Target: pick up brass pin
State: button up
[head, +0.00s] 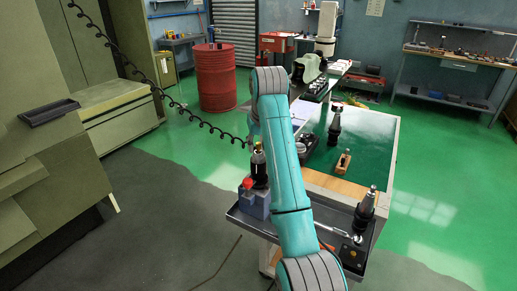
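I cannot make out a brass pin for certain. A small light wooden block (344,161) with a dark knob-like top stands on the green-topped table (372,135), right of my teal arm. A dark tool holder with a gold-coloured tip (258,165) stands upright left of my arm, by a blue-grey block with a red knob (250,190). My arm rises from the bottom, bends at the top and runs down behind itself. My gripper is hidden behind the arm, so its fingers and anything in them do not show.
A dark tray (335,238) along the cart's near edge holds another tool holder (365,208) and a small ball-ended item. A tool holder (334,126) and dark parts (307,146) stand farther back. A red barrel (216,78) stands behind. Green floor lies open at right.

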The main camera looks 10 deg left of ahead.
grip_shut()
notch_tip(320, 180, up, 10)
jog(key=shift+r, duration=0.1)
dwell(0.4)
dwell(0.3)
